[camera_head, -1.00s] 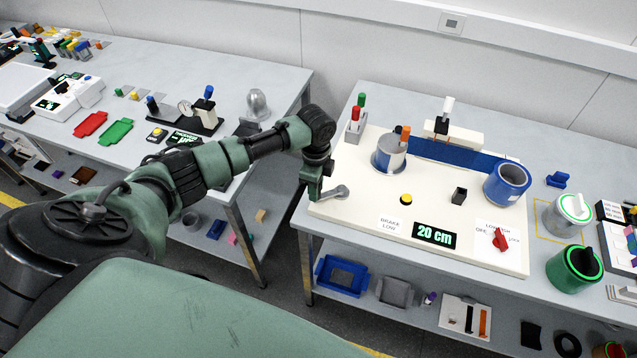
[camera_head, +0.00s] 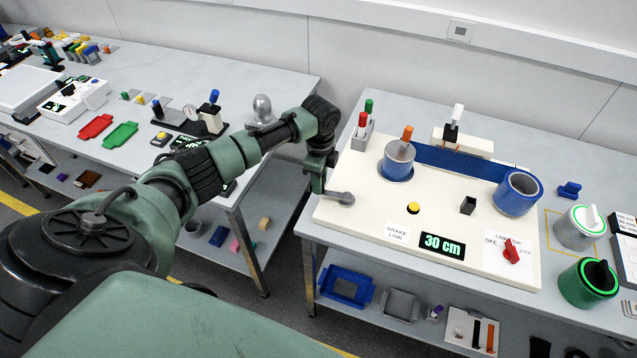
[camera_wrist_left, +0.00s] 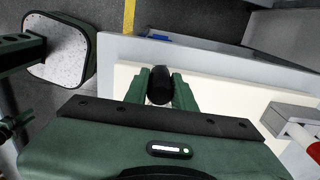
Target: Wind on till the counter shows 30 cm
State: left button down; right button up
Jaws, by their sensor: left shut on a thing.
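The cream winding board (camera_head: 340,228) lies on the right table. Its counter (camera_head: 442,246) reads 30 cm. A blue web (camera_head: 450,159) runs from the left reel (camera_head: 397,172), which carries blue material and has an orange peg on top, to the blue roll (camera_head: 517,194) at the right. A grey crank (camera_head: 341,198) is at the board's left front edge. My left gripper (camera_head: 318,184) is there, shut on the crank's dark knob (camera_wrist_left: 160,86), seen between the fingers in the left wrist view (camera_wrist_left: 160,80). My right gripper is out of view.
A yellow button (camera_head: 413,208), a red selector knob (camera_head: 511,251) and a small dark block (camera_head: 468,205) are on the board. Red and green handles stand in a grey holder (camera_head: 360,136) behind left. Grey and green canisters (camera_head: 588,283) stand right. A gap separates the two tables.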

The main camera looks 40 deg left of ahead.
pick_arm(q)
jog(key=shift+d+r, duration=0.1)
jog(key=shift+d, duration=0.25)
jog(key=shift+w+a+f+b, duration=0.2)
jog(key=shift+w+b, duration=0.6)
jog(key=shift+b, duration=0.15)
jog(key=shift+w+r, duration=0.1)
jog(key=shift+w, duration=0.35)
jog(key=c, duration=1.1)
grip_release()
jog(key=shift+s, duration=0.1)
jog(key=shift+r, duration=0.1)
jog(key=shift+s+a, duration=0.1)
jog(key=shift+a, duration=0.15)
